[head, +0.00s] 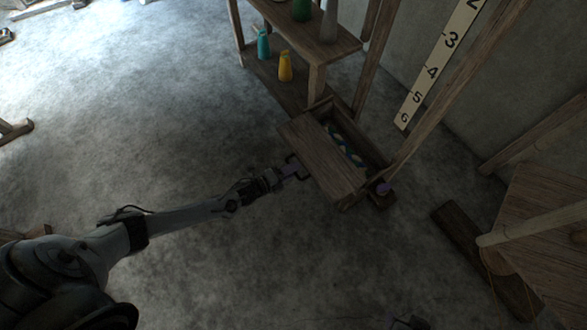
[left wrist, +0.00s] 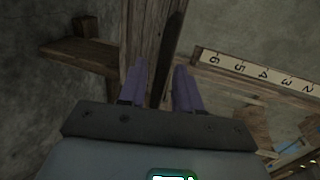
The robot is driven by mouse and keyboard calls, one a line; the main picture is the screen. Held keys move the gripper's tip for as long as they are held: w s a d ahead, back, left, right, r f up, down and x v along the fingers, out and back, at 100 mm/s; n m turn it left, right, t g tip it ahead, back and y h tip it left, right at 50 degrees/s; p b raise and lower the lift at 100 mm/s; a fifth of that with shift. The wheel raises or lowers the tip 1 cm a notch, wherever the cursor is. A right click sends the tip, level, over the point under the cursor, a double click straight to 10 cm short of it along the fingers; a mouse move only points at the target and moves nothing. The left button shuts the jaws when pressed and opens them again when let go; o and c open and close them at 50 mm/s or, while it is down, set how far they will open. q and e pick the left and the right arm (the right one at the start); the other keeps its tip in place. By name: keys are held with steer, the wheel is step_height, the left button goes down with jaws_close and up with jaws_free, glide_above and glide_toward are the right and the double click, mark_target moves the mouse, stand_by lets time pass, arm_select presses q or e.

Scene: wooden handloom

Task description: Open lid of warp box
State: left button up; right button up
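The warp box (head: 376,150) is a low wooden box at the foot of the loom in the head view. Its plank lid (head: 322,165) covers the left part, and the right part is uncovered. Blue, green and yellow yarn (head: 345,146) shows inside. My left gripper (head: 291,170) is at the lid's left edge, beside a small dark bracket; I cannot tell whether it touches. In the left wrist view its two purple fingers (left wrist: 160,88) stand apart, with wood beyond the gap and nothing clearly held. A dark shape at the head view's bottom edge may be my right gripper (head: 405,322).
A wooden shelf (head: 335,48) behind the box holds teal and yellow cones (head: 285,66). A numbered ruler (head: 436,65) leans at the back right. Loom posts and a bench (head: 545,215) stand to the right.

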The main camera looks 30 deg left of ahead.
arm_select(q)
steer(key=p+v, duration=0.4)
steer(key=v, duration=0.6)
